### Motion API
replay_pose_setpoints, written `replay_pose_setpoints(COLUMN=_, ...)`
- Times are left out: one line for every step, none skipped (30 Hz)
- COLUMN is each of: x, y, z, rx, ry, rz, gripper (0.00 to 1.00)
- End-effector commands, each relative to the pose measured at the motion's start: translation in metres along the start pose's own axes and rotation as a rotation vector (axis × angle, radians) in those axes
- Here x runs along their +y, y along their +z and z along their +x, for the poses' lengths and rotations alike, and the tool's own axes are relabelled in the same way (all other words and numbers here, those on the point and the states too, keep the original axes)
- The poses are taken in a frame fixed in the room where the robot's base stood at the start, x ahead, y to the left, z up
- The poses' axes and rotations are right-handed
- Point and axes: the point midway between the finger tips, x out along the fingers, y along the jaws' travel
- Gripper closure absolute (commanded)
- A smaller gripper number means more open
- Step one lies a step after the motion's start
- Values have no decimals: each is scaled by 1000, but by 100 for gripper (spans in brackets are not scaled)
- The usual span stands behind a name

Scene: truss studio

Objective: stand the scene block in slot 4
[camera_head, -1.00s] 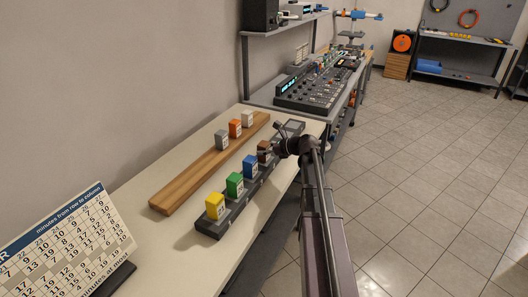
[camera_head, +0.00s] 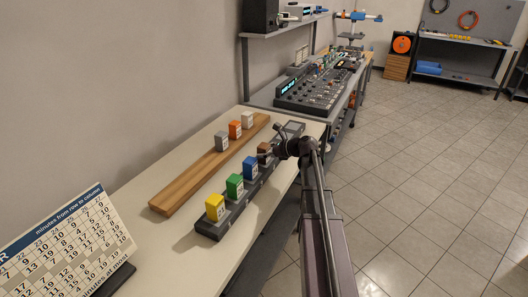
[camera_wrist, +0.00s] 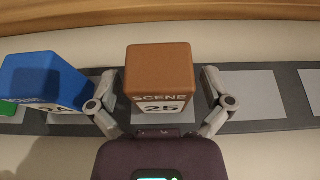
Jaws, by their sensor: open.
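The scene block is brown, with a white label reading SCENE and what looks like 25, in the wrist view (camera_wrist: 158,68). It also shows in the head view (camera_head: 264,148), partly behind my gripper. It stands upright on the dark grey slotted rack (camera_wrist: 285,126), fourth from the near end after the yellow, green and blue blocks. My gripper (camera_wrist: 157,82) is open, with one finger on each side of the brown block and a visible gap at both sides. The block's foot is partly hidden by my gripper body.
The blue block (camera_wrist: 42,80) stands close to my left finger. Pale empty slots (camera_wrist: 253,83) lie right of the brown block. Grey, orange and white blocks stand on a wooden board (camera_head: 185,188) along the wall side. A calendar-like number card (camera_head: 70,240) stands at the near left.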

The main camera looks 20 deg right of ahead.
Motion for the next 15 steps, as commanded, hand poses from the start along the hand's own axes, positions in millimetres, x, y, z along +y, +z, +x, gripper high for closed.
replay_pose_setpoints(x=0, y=2, z=-1, rx=0, ry=0, rz=0, gripper=0)
replay_pose_setpoints(x=0, y=3, z=-1, rx=0, ry=0, rz=0, gripper=0)
replay_pose_setpoints(x=0, y=3, z=-5, rx=0, ry=-1, rz=0, gripper=0)
replay_pose_setpoints(x=0, y=3, z=-8, rx=0, ry=-1, rz=1, gripper=0)
replay_pose_setpoints(x=0, y=3, z=-11, rx=0, ry=-2, rz=1, gripper=0)
replay_pose_setpoints(x=0, y=3, z=-15, rx=0, ry=-2, rz=0, gripper=0)
replay_pose_setpoints(x=0, y=4, z=-19, rx=0, ry=-2, rz=0, gripper=0)
replay_pose_setpoints(x=0, y=4, z=-23, rx=0, ry=-2, rz=0, gripper=0)
replay_pose_setpoints(x=1, y=4, z=-28, rx=0, ry=-2, rz=0, gripper=0)
replay_pose_setpoints(x=1, y=4, z=-33, rx=0, ry=-2, rz=0, gripper=0)
replay_pose_setpoints(x=0, y=4, z=-38, rx=0, ry=-2, rz=0, gripper=0)
replay_pose_setpoints(x=1, y=4, z=-44, rx=0, ry=-3, rz=1, gripper=0)
replay_pose_setpoints(x=1, y=4, z=-50, rx=0, ry=-3, rz=1, gripper=0)
replay_pose_setpoints(x=1, y=4, z=-55, rx=0, ry=-3, rz=1, gripper=0)
replay_pose_setpoints(x=1, y=4, z=-62, rx=0, ry=-2, rz=1, gripper=0)
